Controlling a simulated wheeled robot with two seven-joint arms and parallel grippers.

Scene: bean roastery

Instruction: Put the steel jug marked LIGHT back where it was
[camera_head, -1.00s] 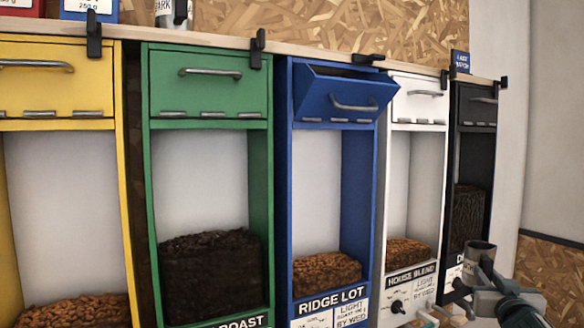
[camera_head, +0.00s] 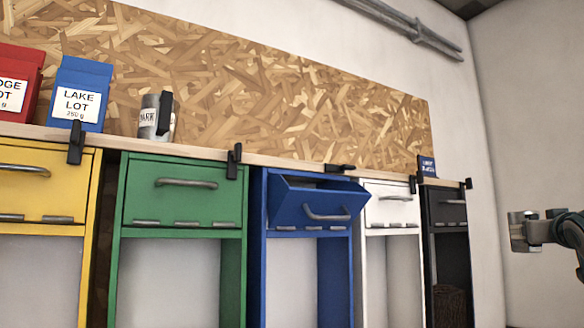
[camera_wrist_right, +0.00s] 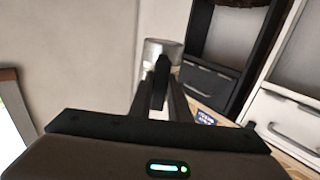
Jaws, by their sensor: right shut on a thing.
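A steel jug (camera_head: 522,230) is held in my right gripper (camera_head: 544,230) at the right of the head view, in front of the bare wall. The jug also shows in the right wrist view (camera_wrist_right: 160,50), beyond the fingers (camera_wrist_right: 160,88), which are shut on it. No marking on this jug can be read. A second steel jug (camera_head: 149,118) with a black handle stands upright on the shelf (camera_head: 285,158), its label partly hidden and ending in "ARK". My left gripper is out of view.
Black clips (camera_head: 235,160) stick out along the shelf's front edge. The blue bin's drawer (camera_head: 310,203) is tipped open. A blue bag (camera_head: 80,95), a red bag (camera_head: 15,85) and a small blue sign (camera_head: 427,166) stand on the shelf.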

